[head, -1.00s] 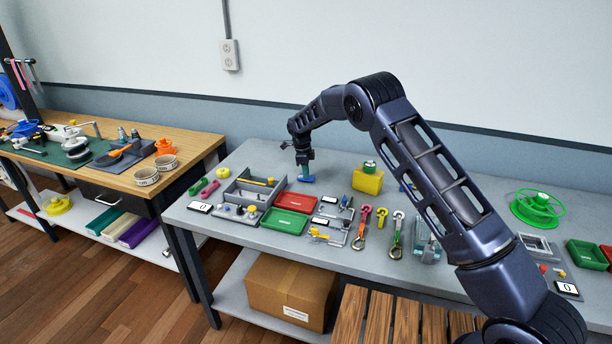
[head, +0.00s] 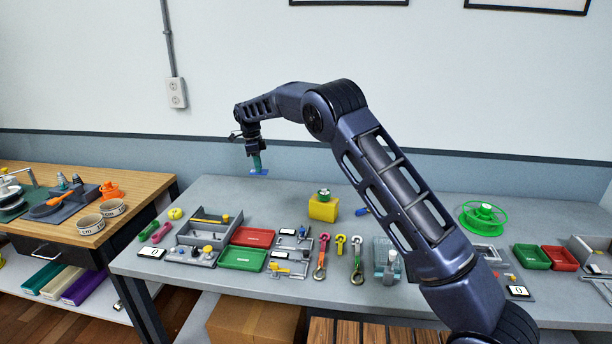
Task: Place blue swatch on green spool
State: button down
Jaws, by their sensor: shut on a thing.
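My gripper (head: 257,163) is shut on the blue swatch (head: 259,172), a small flat blue piece under the fingertips. It holds the swatch near the back left of the grey bench, seemingly above the surface. The green spool (head: 483,217) is a bright green open reel lying flat on the right part of the bench, well to the right of my gripper. My arm crosses the picture between them. A smaller green round piece (head: 324,193) sits on a yellow block (head: 323,208) near the middle of the bench.
Red (head: 252,237) and green (head: 241,258) trays, a grey divided box (head: 208,228) and several straps with hooks (head: 356,258) fill the front of the bench. Another blue item (head: 361,211) lies right of the yellow block. The back left of the bench is mostly clear.

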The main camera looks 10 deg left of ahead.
jog(key=shift+w+d+r, duration=0.1)
jog(key=shift+d+r, duration=0.05)
jog(key=shift+r, duration=0.05)
jog(key=w+d+r, duration=0.2)
jog(key=w+d, duration=0.4)
jog(key=d, duration=0.9)
jog(key=w+d+r, duration=0.1)
jog(key=w+d, duration=0.5)
jog(key=d, duration=0.9)
jog(key=w+d+r, duration=0.2)
jog(key=w+d, duration=0.4)
jog(key=d, duration=0.9)
notch_tip(320, 180, up, 3)
send_over(488, 206)
jog(key=shift+m, duration=0.5)
jog(key=f, duration=1.9)
jog(key=shift+s+a, duration=0.1)
jog(key=shift+a, duration=0.25)
jog(key=shift+f, duration=0.15)
